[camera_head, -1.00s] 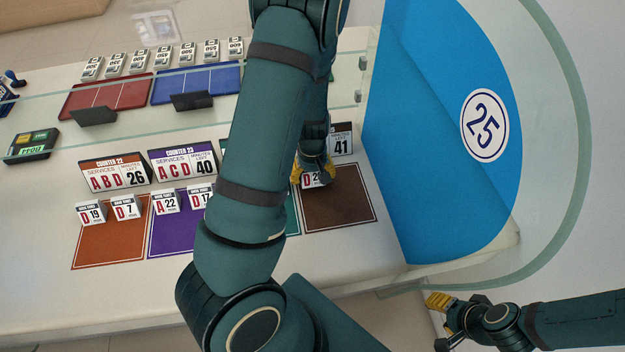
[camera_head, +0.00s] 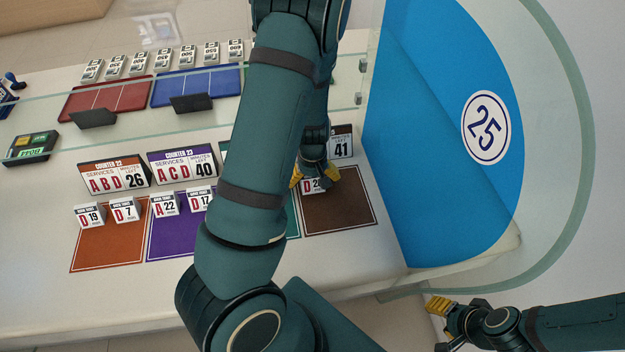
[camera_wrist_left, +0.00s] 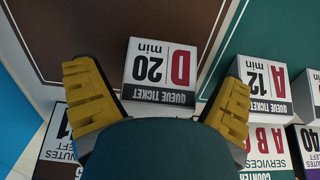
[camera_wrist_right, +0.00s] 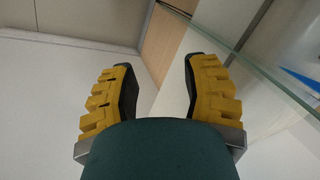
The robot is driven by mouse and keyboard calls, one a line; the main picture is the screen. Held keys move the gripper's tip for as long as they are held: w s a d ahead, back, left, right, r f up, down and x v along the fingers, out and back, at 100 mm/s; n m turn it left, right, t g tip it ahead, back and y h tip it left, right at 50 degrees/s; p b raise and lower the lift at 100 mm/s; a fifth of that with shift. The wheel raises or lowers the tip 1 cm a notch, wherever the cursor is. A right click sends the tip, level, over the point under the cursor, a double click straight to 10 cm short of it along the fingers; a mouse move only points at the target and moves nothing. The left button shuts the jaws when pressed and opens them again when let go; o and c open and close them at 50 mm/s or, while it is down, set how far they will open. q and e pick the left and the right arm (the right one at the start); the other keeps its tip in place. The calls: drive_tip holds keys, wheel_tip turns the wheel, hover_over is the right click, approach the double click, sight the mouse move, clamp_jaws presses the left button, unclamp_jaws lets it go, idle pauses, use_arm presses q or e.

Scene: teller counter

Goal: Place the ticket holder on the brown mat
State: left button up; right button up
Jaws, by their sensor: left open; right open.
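The ticket holder (camera_wrist_left: 160,72) is a small white block reading D 20 min. In the left wrist view it stands at the edge of the brown mat (camera_wrist_left: 120,25), between the spread fingers of my left gripper (camera_wrist_left: 158,95), with gaps on both sides. In the head view the holder (camera_head: 311,186) is partly hidden by my left gripper (camera_head: 316,178) at the back of the brown mat (camera_head: 340,212). My left gripper is open around it. My right gripper (camera_head: 437,322) is open and empty, off the counter at the lower right; it also shows in the right wrist view (camera_wrist_right: 160,95).
Another ticket block, A 12 (camera_wrist_left: 263,88), stands close beside my left gripper on the green mat (camera_wrist_left: 285,35). A counter sign reading 41 (camera_head: 341,142) is behind the brown mat. Orange (camera_head: 110,245) and purple (camera_head: 170,235) mats lie left. A glass screen (camera_head: 575,120) curves at right.

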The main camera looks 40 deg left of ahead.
use_arm(q)
wheel_tip(320, 180, up, 11)
drive_tip(key=p, duration=0.4)
drive_tip(key=shift+r, duration=0.15)
